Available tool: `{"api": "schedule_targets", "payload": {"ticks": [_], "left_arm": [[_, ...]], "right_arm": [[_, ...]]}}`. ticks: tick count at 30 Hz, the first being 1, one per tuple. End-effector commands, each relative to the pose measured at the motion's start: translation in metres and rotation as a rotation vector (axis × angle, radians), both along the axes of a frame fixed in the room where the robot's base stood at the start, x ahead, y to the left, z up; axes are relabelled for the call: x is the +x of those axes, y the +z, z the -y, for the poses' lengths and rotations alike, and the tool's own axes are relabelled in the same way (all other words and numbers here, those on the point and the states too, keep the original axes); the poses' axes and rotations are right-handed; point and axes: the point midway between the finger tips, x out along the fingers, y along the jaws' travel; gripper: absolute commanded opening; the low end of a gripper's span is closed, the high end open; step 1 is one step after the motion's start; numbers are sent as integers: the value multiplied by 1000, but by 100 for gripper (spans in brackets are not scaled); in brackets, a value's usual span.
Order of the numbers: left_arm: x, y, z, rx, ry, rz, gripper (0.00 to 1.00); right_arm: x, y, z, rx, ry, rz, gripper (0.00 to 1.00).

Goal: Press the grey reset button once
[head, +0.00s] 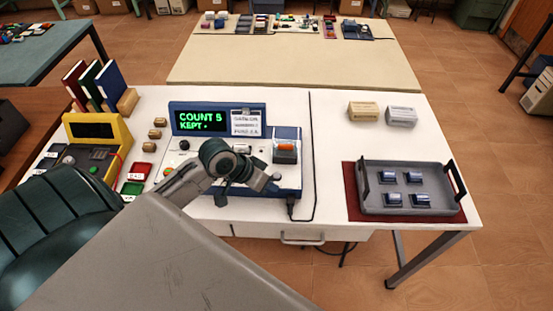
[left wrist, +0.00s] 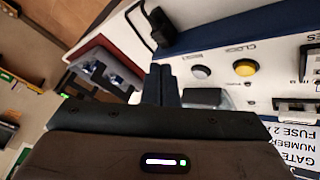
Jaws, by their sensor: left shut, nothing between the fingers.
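The counter device (head: 292,194), with a blue housing and a white sloped panel, stands on the white table. Its lit green display (head: 202,121) reads "COUNT 5" and a "KEPT" line. In the left wrist view a round grey button (left wrist: 201,72) sits on the white panel beside a yellow button (left wrist: 245,67). My left gripper (head: 268,184) is over the panel's front right part, hiding some of it. In the left wrist view its fingers (left wrist: 161,72) are together and empty, just left of the grey button. Whether they touch the panel is unclear. My right gripper is not in view.
A grey tray (head: 413,208) with several small blue-grey parts lies on a red mat at the right. A yellow device (head: 113,131) and books (head: 110,88) stand at the left. A black cable (head: 313,150) runs beside the counter device. The table between cable and tray is clear.

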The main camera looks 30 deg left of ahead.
Motion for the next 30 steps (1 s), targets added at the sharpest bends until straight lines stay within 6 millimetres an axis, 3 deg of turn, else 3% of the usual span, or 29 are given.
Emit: {"api": "schedule_targets", "payload": {"ticks": [4, 10, 23, 30], "left_arm": [[41, 33, -22, -111, 23, 17, 0], [66, 60, -37, -207, 50, 22, 0], [67, 61, -37, -218, 52, 22, 0], [67, 46, -37, -217, 53, 22, 0]], "right_arm": [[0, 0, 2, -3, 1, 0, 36], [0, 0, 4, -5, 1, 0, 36], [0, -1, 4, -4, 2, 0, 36], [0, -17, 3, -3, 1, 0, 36]]}}
